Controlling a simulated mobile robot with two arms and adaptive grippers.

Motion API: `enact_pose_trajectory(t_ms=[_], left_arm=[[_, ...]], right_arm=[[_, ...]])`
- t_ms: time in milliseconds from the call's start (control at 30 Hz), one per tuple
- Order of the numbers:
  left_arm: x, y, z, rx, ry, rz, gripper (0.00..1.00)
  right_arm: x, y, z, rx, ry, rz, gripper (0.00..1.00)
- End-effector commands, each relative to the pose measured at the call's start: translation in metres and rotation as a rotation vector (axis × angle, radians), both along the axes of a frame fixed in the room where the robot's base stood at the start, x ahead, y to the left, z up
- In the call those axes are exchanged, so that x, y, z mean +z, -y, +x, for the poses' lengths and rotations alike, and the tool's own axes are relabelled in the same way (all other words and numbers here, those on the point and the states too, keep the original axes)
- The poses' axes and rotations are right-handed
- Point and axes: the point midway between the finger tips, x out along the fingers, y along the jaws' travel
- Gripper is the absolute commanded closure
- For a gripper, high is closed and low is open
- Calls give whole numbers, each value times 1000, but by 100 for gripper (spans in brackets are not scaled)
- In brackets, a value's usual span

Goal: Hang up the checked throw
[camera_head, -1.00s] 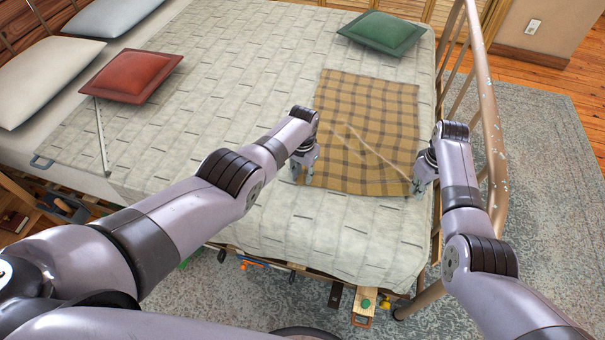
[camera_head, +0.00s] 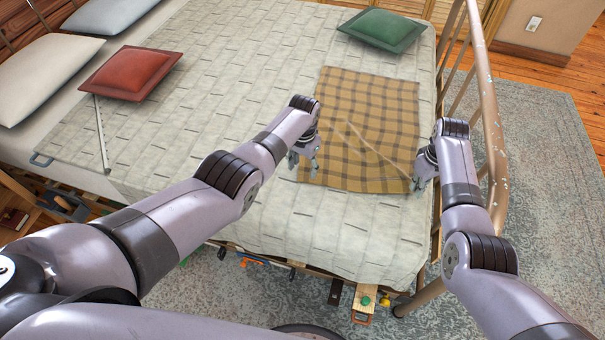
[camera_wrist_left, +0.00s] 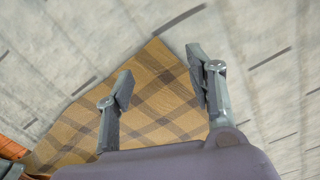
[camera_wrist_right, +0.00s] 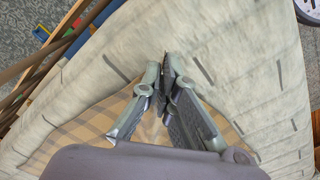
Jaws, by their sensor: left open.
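The checked throw (camera_head: 365,110), tan with dark bands, lies spread on the bed, with a ridge running to its near right corner. My left gripper (camera_head: 303,166) is open and empty just above its near left edge. In the left wrist view, a corner of the throw (camera_wrist_left: 160,85) lies below and between the parted fingers (camera_wrist_left: 160,72). My right gripper (camera_head: 418,184) is at the near right corner. In the right wrist view its fingertips (camera_wrist_right: 165,78) are together over the throw (camera_wrist_right: 95,130), and they appear to pinch the corner, though the cloth between them is hard to see.
A worn metal bed rail (camera_head: 485,95) stands just right of my right gripper. A green cushion (camera_head: 382,30) lies beyond the throw and a red cushion (camera_head: 131,73) lies far left. Tools and odds and ends (camera_head: 362,300) show under the bed's near edge.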

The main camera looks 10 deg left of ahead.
Motion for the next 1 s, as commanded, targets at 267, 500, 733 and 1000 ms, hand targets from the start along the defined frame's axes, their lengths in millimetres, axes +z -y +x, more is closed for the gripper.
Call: enact_pose_trajectory(t_ms=[267,500,733,1000], left_arm=[[56,0,0,0,3,0,50],[77,-1,-5,-1,0,3,50],[56,-2,-7,0,-5,4,50],[16,-2,-6,0,-5,4,50]], right_arm=[[0,0,0,0,0,0,100],[0,0,0,0,0,0,100],[0,0,0,0,0,0,100],[0,0,0,0,0,0,100]])
